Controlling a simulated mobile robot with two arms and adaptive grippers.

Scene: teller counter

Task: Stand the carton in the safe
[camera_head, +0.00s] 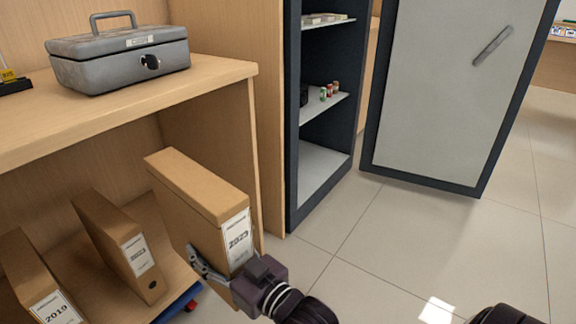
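A tan carton (195,185) with a white label reading 2023 on its narrow end stands upright, slightly tilted, at the open front of the wooden shelf unit. My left gripper (222,272) is at the lower part of that labelled end. One finger lies along the carton's left side; the other finger is hidden. The gripper appears shut on the carton. The safe (293,130) stands open to the right, with several inner shelves and a clear lower floor (320,170). Part of my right arm shows at the bottom edge; its gripper is out of view.
Two other cartons, one (118,245) in the middle and one (45,290) marked 2019, stand at left. A grey cash box (120,58) sits on the counter (110,110). The safe door (440,90) is swung open right. Small items occupy the safe's upper shelves.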

